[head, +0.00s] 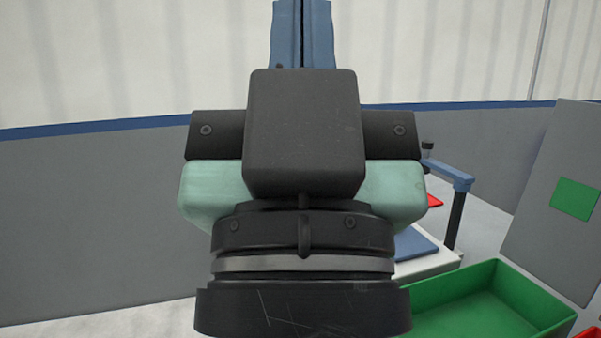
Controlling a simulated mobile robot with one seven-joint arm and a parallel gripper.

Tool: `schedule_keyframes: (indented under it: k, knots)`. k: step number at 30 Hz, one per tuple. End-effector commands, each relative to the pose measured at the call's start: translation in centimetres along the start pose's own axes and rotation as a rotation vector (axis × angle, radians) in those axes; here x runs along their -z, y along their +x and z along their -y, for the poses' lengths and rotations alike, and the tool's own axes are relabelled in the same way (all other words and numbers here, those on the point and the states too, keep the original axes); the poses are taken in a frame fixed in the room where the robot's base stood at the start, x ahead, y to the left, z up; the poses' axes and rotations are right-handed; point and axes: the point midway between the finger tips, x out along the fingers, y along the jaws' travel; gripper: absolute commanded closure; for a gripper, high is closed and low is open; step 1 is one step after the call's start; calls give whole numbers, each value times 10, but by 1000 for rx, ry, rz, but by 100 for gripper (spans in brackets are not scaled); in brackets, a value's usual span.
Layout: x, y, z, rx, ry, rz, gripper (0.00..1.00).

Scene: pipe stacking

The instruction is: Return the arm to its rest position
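My gripper (302,35) fills the middle of the head view, very close to the camera. Its dark wrist and black-and-teal body are at the bottom and centre, and its two blue fingers point up to the top edge. The fingers lie side by side with only a thin dark line between them, so they look shut. Their tips are cut off by the top of the picture. I see no pipe between the visible parts of the fingers, and no pipe elsewhere in view.
A green bin (545,305) is at the lower right. Behind it stand a white platform with a blue pad (412,243) and a blue-topped post (452,174). A grey panel with a green square (575,199) is at the far right. A grey wall (90,225) spans the left.

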Motion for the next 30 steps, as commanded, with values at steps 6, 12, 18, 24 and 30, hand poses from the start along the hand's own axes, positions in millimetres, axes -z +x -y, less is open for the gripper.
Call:
schedule_keyframes:
  k: [6,12,18,24,30]
  knots:
    - [60,65,1,1,-1,2,100]
    - [101,110,1,1,-2,4,100]
    - [142,154,2,2,-1,5,100]
    - [179,193,2,2,-1,6,100]
    - [196,212,2,2,-1,6,100]
